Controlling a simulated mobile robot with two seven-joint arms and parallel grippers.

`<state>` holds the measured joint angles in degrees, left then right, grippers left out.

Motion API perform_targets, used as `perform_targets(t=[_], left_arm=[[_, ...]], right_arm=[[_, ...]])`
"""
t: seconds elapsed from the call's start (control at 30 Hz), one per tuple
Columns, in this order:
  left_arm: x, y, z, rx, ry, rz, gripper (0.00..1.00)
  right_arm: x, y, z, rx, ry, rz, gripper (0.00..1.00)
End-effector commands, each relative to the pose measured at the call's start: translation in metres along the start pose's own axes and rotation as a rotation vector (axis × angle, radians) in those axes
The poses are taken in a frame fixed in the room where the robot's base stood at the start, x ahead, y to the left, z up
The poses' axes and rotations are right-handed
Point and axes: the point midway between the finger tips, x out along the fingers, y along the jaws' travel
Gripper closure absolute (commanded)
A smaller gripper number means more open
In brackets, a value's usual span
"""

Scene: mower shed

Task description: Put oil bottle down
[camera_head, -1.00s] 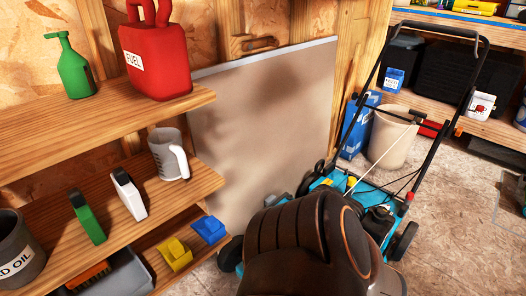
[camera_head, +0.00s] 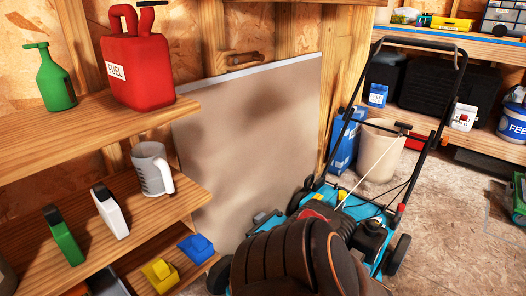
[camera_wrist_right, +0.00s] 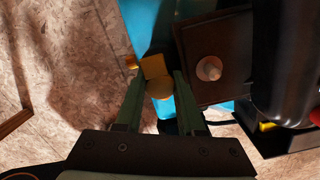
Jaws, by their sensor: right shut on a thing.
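In the right wrist view, my right gripper (camera_wrist_right: 158,88) is shut on a small yellow piece (camera_wrist_right: 154,66) with a rounded yellow end, above the blue mower deck. I cannot tell whether this piece belongs to the oil bottle. In the head view, my arm hides this gripper. A green bottle (camera_head: 64,238) and a white bottle (camera_head: 110,211) with dark caps stand on the middle shelf, and a green spouted can (camera_head: 56,82) is on the top shelf. No label shows which is oil. The mower (camera_head: 372,218) stands behind my arm. My left gripper is not in view.
A red fuel can (camera_head: 138,72) stands on the top shelf. A white jug (camera_head: 151,169) is near the middle shelf's right end (camera_head: 188,192). Yellow (camera_head: 160,275) and blue (camera_head: 196,248) pieces sit below. A beige bucket (camera_head: 380,150) is behind the mower.

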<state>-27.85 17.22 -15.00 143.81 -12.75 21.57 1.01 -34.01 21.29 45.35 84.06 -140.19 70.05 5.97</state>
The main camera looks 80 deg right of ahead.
Motion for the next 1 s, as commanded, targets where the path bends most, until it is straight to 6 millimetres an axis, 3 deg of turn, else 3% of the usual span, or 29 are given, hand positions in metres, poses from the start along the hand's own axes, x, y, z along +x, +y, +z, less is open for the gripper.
perform_targets(t=[0.03,0.07,0.3,0.57,0.67,1.0], left_arm=[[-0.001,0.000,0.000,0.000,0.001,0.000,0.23],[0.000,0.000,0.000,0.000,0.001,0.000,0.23],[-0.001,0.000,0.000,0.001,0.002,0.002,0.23],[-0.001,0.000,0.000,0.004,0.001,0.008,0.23],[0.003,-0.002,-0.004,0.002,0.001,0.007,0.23],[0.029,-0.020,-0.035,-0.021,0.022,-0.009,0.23]], right_arm=[[0.001,0.000,0.001,-0.001,-0.001,-0.001,1.00],[0.001,0.000,0.000,0.000,0.000,0.000,0.59],[0.001,0.000,0.000,0.000,0.001,0.000,0.32],[-0.001,0.000,0.000,0.000,0.001,0.000,0.32],[-0.010,-0.001,0.000,-0.001,0.001,-0.002,0.32],[-0.081,-0.001,0.000,-0.002,0.001,-0.003,0.32]])
